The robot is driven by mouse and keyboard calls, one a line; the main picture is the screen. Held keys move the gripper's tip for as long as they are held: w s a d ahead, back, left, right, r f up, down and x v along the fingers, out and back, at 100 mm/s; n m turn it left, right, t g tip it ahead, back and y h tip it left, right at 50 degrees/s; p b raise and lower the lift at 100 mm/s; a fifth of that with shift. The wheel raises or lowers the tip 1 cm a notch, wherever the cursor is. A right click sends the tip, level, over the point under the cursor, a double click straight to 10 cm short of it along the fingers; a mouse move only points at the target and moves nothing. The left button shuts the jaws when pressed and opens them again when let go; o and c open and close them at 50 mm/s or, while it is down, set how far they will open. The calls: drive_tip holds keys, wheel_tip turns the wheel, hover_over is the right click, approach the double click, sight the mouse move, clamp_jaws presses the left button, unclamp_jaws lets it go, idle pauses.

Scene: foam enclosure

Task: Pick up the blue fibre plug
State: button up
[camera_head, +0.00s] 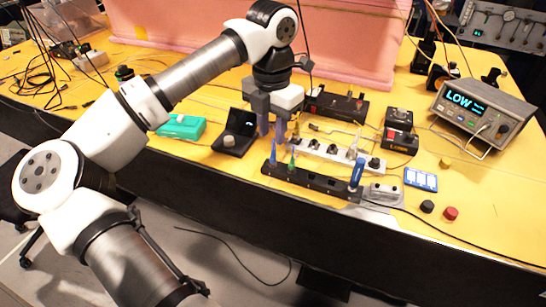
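A small blue plug (273,153) stands upright at the left end of a long black bar (318,181) on the yellow table. A green plug (292,162) stands just to its right on the same bar. A thicker blue piece (357,171) leans at the bar's right end; I cannot tell whether it is a plug or a handle. My gripper (272,137) points down close to the small blue plug, a little above or behind it in the picture. Its two fingers are apart, with nothing visible between them. How near the fingertips are to the plug in depth is unclear.
A white strip (335,155) with several fittings lies behind the bar. A black stand (234,137) and a green box (181,127) are at left. A grey display unit (482,112) reads LOW at right. Black and red caps (451,213) lie near the front edge. Pink foam (345,40) stands behind.

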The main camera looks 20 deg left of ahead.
sight(273, 153)
drive_tip(key=shift+f+p, duration=1.15)
drive_tip(key=shift+f, duration=2.35)
drive_tip(key=shift+d, duration=0.1)
clamp_jaws()
